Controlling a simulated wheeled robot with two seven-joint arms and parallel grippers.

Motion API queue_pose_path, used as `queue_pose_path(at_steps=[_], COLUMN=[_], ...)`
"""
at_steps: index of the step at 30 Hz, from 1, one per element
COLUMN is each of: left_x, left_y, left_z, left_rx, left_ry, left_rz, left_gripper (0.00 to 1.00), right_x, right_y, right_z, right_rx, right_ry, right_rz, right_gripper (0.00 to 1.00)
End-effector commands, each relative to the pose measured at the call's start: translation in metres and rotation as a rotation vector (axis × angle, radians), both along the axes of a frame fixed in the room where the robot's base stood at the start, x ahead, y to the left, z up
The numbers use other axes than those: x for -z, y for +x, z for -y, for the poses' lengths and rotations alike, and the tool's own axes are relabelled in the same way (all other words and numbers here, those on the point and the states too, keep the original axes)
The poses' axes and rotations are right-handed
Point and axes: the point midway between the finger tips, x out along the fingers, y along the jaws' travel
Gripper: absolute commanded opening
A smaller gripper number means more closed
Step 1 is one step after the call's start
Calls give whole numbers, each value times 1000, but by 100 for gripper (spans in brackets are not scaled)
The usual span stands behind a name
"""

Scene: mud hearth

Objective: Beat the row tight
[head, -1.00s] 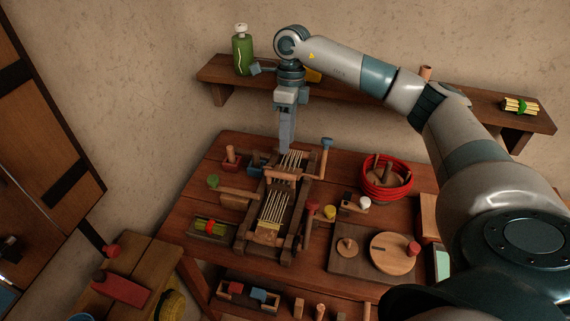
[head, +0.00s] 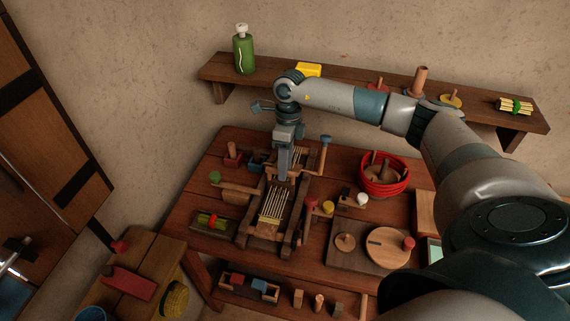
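A small wooden loom (head: 247,228) with pale warp threads (head: 273,207) stands on the table, left of its middle. A wooden crossbar with teeth, which looks like the beater (head: 281,185), lies across the threads. My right gripper (head: 284,177) points straight down over the middle of this bar, its fingertips at or just above it. I see the fingers edge-on, so I cannot tell whether they are open or shut, or whether they touch the bar. The gripper and wrist hide part of the far threads. My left gripper is not in view.
A red bowl (head: 384,186) and a board with a round wooden disc (head: 388,248) stand right of the loom. A wall shelf (head: 270,75) behind holds a green bottle (head: 243,50) and a yellow block (head: 308,69). A low bench (head: 153,254) is at lower left.

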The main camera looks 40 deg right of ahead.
Motion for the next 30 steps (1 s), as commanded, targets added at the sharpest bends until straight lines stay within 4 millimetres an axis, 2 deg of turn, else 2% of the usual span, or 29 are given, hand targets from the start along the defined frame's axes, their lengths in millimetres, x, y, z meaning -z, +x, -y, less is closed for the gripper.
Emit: queue_pose_path(at_steps=[1, 5, 6, 14, 24, 30], left_x=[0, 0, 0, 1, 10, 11], left_y=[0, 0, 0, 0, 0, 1], left_z=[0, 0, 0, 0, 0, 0], left_rx=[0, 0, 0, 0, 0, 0], left_ry=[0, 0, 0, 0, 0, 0], left_rz=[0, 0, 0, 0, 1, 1], left_gripper=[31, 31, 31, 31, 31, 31], right_x=[0, 0, 0, 0, 1, -1], right_y=[0, 0, 0, -4, -37, -45], right_z=[0, 0, 0, -4, -44, -53], right_rx=[0, 0, 0, -2, -4, 0], right_ry=[0, 0, 0, 0, 1, 0], right_rz=[0, 0, 0, 0, 1, 0], right_gripper=[34, 3, 0, 0, 0, 0])
